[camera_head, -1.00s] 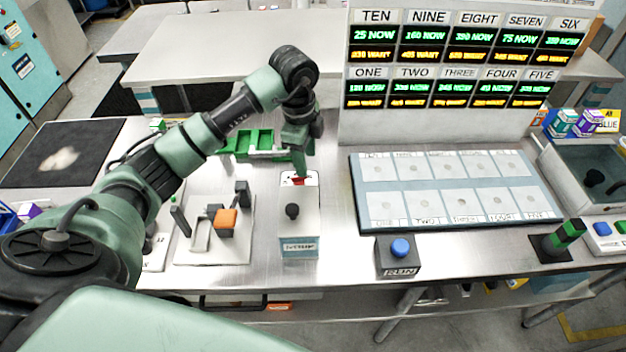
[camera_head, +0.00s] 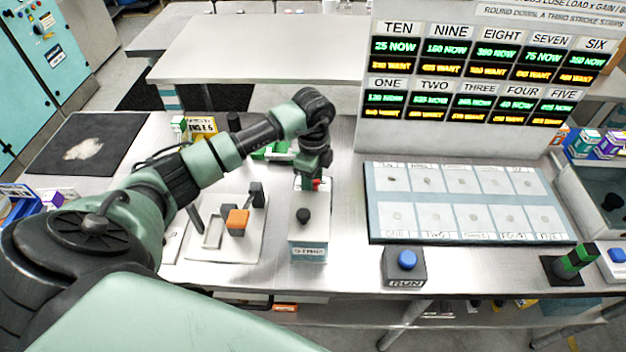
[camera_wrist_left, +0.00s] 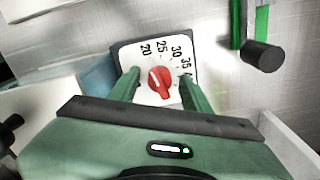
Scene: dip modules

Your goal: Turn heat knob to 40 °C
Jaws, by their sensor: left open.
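The heat knob is a red dial knob (camera_wrist_left: 160,84) on a white face with a dark border. The face reads 20, 25, 30 and 35, with a further mark partly hidden by the right finger. The knob's white mark points up and left, toward the 20 to 25 side. My left gripper (camera_wrist_left: 160,92) is open, with one green finger on each side of the knob; I cannot tell whether they touch it. In the head view the left gripper (camera_head: 313,178) hides most of the dial, with a bit of red showing. My right gripper is not in view.
A white box with a black knob (camera_head: 304,215) stands just in front of the dial. A white plate with an orange block (camera_head: 238,219) lies to its left. A blue RUN button (camera_head: 407,260) and a labelled tray (camera_head: 372,215) are to the right.

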